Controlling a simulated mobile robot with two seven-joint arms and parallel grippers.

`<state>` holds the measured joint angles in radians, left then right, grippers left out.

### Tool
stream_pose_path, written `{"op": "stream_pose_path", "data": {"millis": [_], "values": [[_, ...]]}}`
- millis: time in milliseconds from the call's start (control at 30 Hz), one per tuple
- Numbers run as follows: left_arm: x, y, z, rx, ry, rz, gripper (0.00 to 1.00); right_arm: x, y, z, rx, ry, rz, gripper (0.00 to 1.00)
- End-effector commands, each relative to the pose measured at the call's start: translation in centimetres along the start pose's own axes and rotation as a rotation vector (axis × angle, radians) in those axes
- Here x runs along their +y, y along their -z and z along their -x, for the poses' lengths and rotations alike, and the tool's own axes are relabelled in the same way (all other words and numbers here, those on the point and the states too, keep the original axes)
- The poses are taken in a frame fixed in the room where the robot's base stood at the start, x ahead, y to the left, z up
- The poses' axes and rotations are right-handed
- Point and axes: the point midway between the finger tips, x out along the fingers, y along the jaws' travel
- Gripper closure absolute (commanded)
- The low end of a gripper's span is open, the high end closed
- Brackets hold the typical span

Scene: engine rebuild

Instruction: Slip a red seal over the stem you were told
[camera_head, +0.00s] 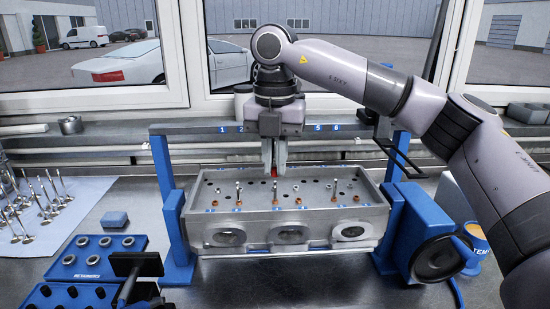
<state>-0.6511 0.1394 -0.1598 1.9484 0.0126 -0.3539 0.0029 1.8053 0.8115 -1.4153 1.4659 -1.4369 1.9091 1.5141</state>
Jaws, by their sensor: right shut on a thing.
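The grey cylinder head (376,208) sits in a blue stand, with several upright stems and copper-coloured rings on its top. My right gripper (274,168) points down over the middle of the head and is shut on a small red seal (274,173). The fingers hide much of the seal. A stem (275,190) stands just below the seal in the picture; I cannot tell whether they touch or line up in depth. Another stem (239,190) stands to its left. My left gripper is not in view.
Number labels run along the rail (190,129) behind the head; my arm covers the middle ones. Loose valves (40,205) stand on a pale sheet at left, near a blue holder (85,271). A black T-shaped thing (137,264) stands front left. An orange-topped container (476,236) is at right.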

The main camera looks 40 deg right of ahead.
Motion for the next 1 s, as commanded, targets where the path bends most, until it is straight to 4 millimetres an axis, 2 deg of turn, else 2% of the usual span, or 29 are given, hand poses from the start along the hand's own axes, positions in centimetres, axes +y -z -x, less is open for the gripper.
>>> {"op": "stream_pose_path", "data": {"millis": [367,1000], "values": [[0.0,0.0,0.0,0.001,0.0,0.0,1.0,0.0,0.0,0.0,0.0,0.0,0.0,1.0],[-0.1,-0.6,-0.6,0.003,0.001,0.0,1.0,0.0,0.0,-1.3,0.0,0.0,0.0,1.0]]}}
